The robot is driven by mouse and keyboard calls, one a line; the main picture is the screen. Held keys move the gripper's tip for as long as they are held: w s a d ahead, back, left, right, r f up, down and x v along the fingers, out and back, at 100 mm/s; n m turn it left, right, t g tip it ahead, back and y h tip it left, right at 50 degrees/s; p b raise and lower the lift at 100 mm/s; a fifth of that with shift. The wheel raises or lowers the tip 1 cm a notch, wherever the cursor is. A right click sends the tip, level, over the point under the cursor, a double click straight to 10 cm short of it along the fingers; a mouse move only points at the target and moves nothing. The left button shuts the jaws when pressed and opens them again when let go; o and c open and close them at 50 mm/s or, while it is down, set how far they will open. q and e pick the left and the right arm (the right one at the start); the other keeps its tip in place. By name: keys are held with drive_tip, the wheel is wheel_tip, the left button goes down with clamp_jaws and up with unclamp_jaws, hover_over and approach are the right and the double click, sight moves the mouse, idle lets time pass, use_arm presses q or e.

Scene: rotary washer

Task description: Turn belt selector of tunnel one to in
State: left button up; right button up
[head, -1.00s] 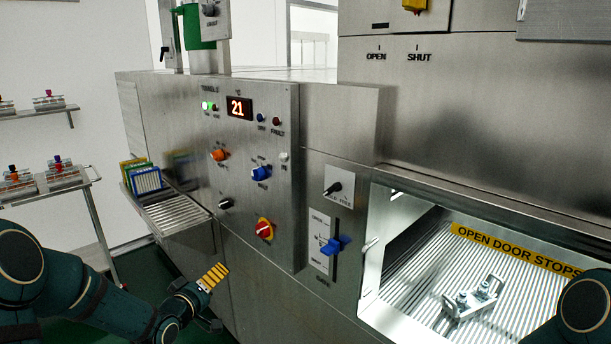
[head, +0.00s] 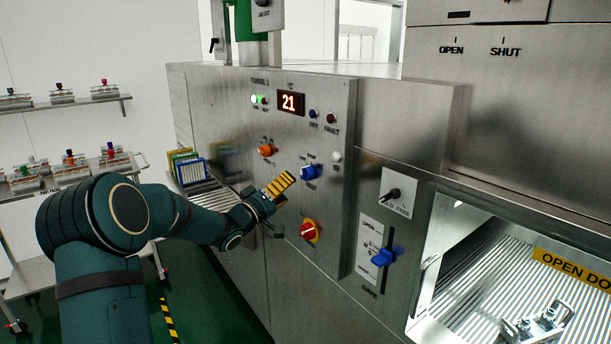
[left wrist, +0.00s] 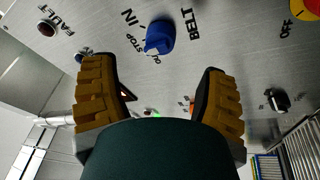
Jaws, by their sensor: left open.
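The belt selector is a blue knob (head: 309,172) on the steel control panel, right of an orange knob and below the red 21 display. In the left wrist view the blue knob (left wrist: 160,37) sits at the top, with BELT, IN, STOP and OUT lettering around it. My left gripper (head: 280,185) is open and empty, just left of and below the knob in the head view. In the left wrist view its yellow-padded fingers are spread wide, with the knob beyond them, between their lines. My right gripper is out of view.
A red-and-yellow switch (head: 310,230) lies below the knob and an orange knob (head: 266,150) to its left. A blue lever (head: 383,257) is on the side panel. A roller shelf with coloured racks (head: 187,168) stands left. The lit tunnel opening is at right.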

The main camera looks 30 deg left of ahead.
sight(302, 177)
use_arm(q)
drive_tip(key=x, duration=0.7)
drive_tip(key=shift+w+d+r, duration=0.1)
drive_tip(key=shift+w, duration=0.25)
drive_tip(key=c, duration=1.2)
